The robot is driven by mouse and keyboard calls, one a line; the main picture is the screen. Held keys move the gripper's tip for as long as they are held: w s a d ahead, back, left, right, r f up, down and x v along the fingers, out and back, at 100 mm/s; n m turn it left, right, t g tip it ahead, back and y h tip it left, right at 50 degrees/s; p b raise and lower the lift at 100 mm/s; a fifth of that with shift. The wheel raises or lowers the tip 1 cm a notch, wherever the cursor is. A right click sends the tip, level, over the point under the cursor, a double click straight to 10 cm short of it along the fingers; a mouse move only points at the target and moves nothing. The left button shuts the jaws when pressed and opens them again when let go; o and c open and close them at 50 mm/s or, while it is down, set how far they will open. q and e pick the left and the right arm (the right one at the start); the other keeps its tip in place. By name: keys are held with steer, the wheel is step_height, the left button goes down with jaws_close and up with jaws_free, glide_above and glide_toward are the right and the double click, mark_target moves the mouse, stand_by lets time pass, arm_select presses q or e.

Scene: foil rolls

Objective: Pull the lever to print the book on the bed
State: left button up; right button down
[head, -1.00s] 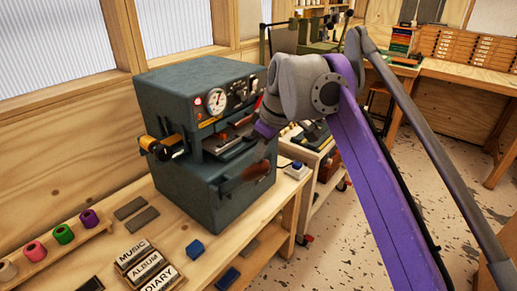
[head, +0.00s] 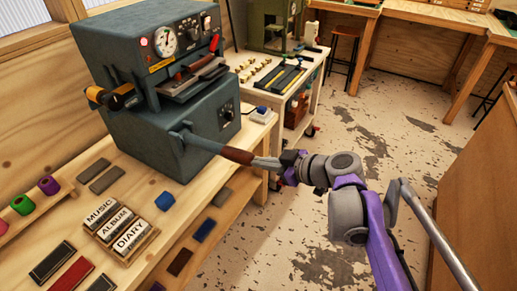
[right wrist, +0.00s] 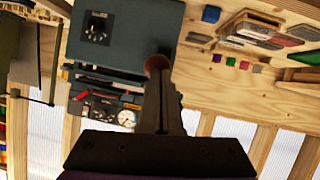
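The lever (head: 203,144) is a grey-green bar with a brown grip (head: 237,155), sticking out from the front of the dark green press (head: 138,65). My right gripper (head: 264,162) is at the outer end of the brown grip. In the right wrist view its fingers (right wrist: 158,95) look closed around the grip, whose brown tip (right wrist: 157,63) shows at their far end. Something dark red (head: 199,64) lies on the bed (head: 192,82) in the press's opening; I cannot tell clearly whether it is the book. My left gripper is not in view.
Title blocks (head: 121,225) reading MUSIC, ALBUM and DIARY lie on the wooden bench, with coloured foil rolls (head: 22,204) to their left. A blue block (head: 166,201) lies nearby. A cart (head: 283,80) stands behind the press.

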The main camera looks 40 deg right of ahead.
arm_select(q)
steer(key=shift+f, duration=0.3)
arm_select(e)
steer(key=shift+f, duration=1.1)
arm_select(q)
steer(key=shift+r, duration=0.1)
arm_select(e)
steer(key=shift+a+r, duration=0.1)
steer(key=shift+r, duration=0.05)
stand_by(0.5)
